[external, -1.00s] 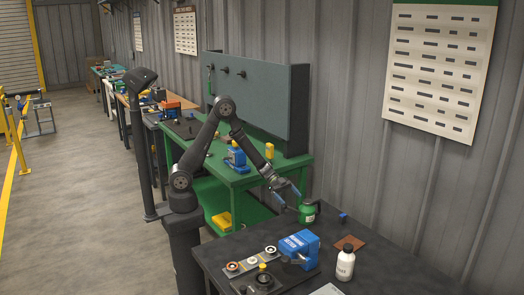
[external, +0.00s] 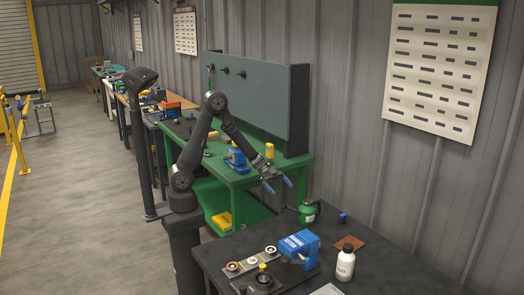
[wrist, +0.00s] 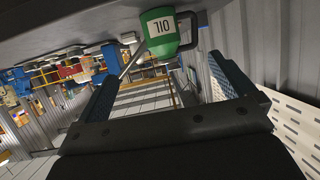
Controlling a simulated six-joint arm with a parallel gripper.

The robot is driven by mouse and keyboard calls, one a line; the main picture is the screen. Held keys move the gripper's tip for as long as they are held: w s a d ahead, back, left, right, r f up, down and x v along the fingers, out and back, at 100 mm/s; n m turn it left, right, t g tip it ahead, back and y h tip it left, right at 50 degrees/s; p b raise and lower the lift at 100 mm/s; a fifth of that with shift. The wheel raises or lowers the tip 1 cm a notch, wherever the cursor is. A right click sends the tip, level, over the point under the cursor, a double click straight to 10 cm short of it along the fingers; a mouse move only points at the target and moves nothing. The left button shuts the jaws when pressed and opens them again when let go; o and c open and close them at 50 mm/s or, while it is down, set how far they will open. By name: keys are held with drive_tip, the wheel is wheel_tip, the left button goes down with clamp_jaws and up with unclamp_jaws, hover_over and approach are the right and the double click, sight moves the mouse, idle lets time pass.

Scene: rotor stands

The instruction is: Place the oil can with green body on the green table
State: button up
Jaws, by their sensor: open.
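The oil can with green body (external: 307,212) stands upright on the dark table near its back-left edge. In the wrist view, the oil can (wrist: 165,30) appears upside down at the top, with its white label. My gripper (external: 280,185) is open and empty, up and to the left of the can and apart from it. Its two fingers (wrist: 165,88) are spread wide in the wrist view, with the can beyond them. The green table (external: 297,161) stands behind, its near end close to my gripper.
The dark table (external: 385,275) also holds a blue machine (external: 298,247), a white bottle (external: 345,263), a brown pad (external: 349,243) and a plate with round parts (external: 258,265). A blue vise (external: 236,158) and yellow item (external: 269,151) stand on the green table. A grey panel (external: 265,100) rises behind it.

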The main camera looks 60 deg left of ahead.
drive_tip(key=s+d+n+t, duration=0.2)
drive_tip(key=s, duration=0.1)
drive_tip(key=t+y, duration=0.1)
approach(304, 212)
drive_tip(key=shift+n, duration=0.3)
drive_tip(key=w+f, duration=0.4)
drive_tip(key=f, duration=0.1)
drive_tip(key=shift+f, duration=0.15)
drive_tip(key=shift+r+x, duration=0.15)
drive_tip(key=shift+x, duration=1.35)
drive_tip(key=shift+r+x, duration=0.1)
drive_tip(key=shift+x, duration=1.45)
drive_tip(key=shift+d, duration=0.1)
drive_tip(key=shift+c, duration=0.5)
drive_tip(key=c, duration=1.3)
drive_tip(key=shift+r, duration=0.1)
